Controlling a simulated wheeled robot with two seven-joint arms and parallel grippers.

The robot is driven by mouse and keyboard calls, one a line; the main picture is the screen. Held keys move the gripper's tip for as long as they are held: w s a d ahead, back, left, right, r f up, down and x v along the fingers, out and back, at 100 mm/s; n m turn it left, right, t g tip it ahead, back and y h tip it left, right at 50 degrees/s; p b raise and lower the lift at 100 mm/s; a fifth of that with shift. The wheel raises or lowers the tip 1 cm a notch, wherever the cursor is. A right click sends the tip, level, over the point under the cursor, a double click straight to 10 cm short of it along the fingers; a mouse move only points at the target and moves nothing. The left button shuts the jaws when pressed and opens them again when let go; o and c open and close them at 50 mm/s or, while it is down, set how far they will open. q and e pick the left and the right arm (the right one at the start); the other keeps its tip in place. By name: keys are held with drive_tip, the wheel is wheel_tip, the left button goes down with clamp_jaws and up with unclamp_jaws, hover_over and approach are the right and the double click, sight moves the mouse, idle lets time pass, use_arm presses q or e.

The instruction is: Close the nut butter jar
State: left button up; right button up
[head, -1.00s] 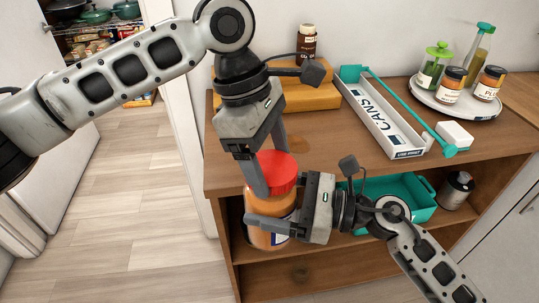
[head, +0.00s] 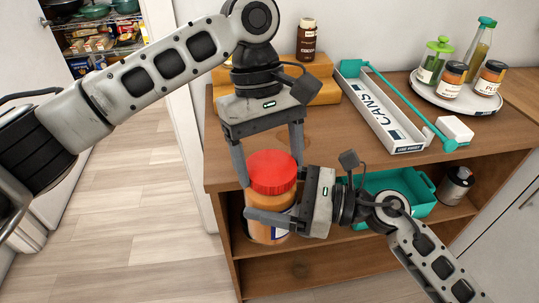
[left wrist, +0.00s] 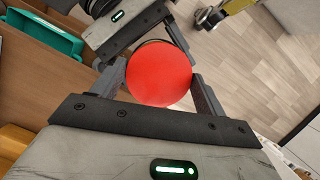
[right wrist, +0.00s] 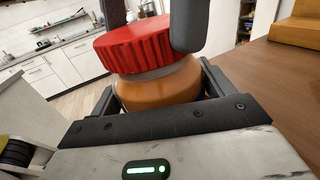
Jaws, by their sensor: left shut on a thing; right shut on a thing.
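The nut butter jar (head: 262,233) is orange-brown with a pale label. It is held upright in front of the wooden shelf unit. Its red ribbed lid (head: 272,170) sits on top. My left gripper (head: 269,163) comes from above, with its fingers shut on opposite sides of the lid, as the left wrist view shows with the red lid top (left wrist: 160,75) between them. My right gripper (head: 262,208) is shut around the jar's body from the right. In the right wrist view, a pale neck band (right wrist: 158,73) shows between the lid and the jar body.
The wooden shelf unit (head: 222,175) stands just behind the jar. On its top are a white CANS tray (head: 385,118), a yellow-brown box (head: 325,92) with a dark bottle (head: 307,40), and a round tray of jars and bottles (head: 440,106). A teal bin (head: 418,203) sits on the shelf below.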

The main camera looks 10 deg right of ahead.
use_arm(q)
drive_tip(key=m, duration=0.2)
drive_tip(key=m+y, duration=0.1)
drive_tip(key=m, duration=0.2)
drive_tip(key=shift+d+y, duration=0.1)
drive_tip(key=shift+y, duration=0.2)
drive_tip(key=m, duration=0.2)
drive_tip(key=shift+r+m+y, duration=0.1)
drive_tip(key=shift+m+y, duration=0.3)
drive_tip(key=m+y, duration=0.1)
drive_tip(key=m, duration=0.4)
drive_tip(key=shift+t, duration=0.4)
drive_tip(key=m, duration=0.3)
drive_tip(key=shift+t+y, duration=0.4)
drive_tip(key=m+t, duration=0.1)
drive_tip(key=m, duration=0.4)
drive_tip(key=m+t, duration=0.1)
drive_tip(key=m, duration=0.2)
drive_tip(key=m+t, duration=0.1)
drive_tip(key=m, duration=0.2)
drive_tip(key=shift+m, duration=0.3)
drive_tip(key=o, duration=0.9)
drive_tip(key=shift+s, duration=0.1)
drive_tip(key=shift+o, duration=0.2)
